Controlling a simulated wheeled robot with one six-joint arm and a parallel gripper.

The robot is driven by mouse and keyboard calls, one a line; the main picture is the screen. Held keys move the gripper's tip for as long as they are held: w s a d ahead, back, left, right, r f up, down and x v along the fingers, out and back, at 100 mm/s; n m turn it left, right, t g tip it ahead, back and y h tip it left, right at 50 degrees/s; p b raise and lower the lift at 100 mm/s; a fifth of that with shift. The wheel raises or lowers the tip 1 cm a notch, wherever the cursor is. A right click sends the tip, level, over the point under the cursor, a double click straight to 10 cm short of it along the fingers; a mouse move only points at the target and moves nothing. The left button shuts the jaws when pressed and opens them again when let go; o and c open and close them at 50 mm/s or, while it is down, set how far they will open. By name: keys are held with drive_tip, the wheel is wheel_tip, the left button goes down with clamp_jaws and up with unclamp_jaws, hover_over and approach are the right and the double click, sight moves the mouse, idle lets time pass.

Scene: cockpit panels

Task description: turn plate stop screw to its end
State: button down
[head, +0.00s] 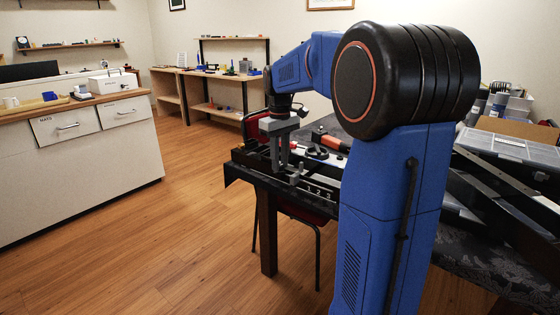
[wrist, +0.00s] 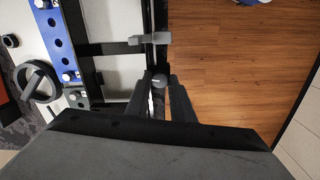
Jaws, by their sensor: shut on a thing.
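The plate stop screw appears to be the small round grey head (wrist: 159,80) at the edge of the black frame in the wrist view. My gripper (wrist: 159,86) is shut on it, with one dark finger on each side of the head. In the head view my gripper (head: 284,168) points down at the near-left part of the bench fixture. The screw itself cannot be made out there. The thread and the far end of the screw are hidden, so how far it is turned does not show.
A grey block (wrist: 150,39) sits on the rail just beyond the fingers. A blue strip with holes (wrist: 58,38) and a black handwheel (wrist: 37,82) lie to the left. Open wooden floor (wrist: 230,60) is to the right. A red chair (head: 256,127) stands behind the bench.

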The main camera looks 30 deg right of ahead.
drive_tip(key=shift+n, duration=1.1)
drive_tip(key=c, duration=1.5)
unclamp_jaws()
drive_tip(key=shift+c, duration=0.2)
drive_tip(key=shift+r, duration=0.1)
wheel_tip(320, 180, up, 17)
drive_tip(key=shift+r, duration=0.15)
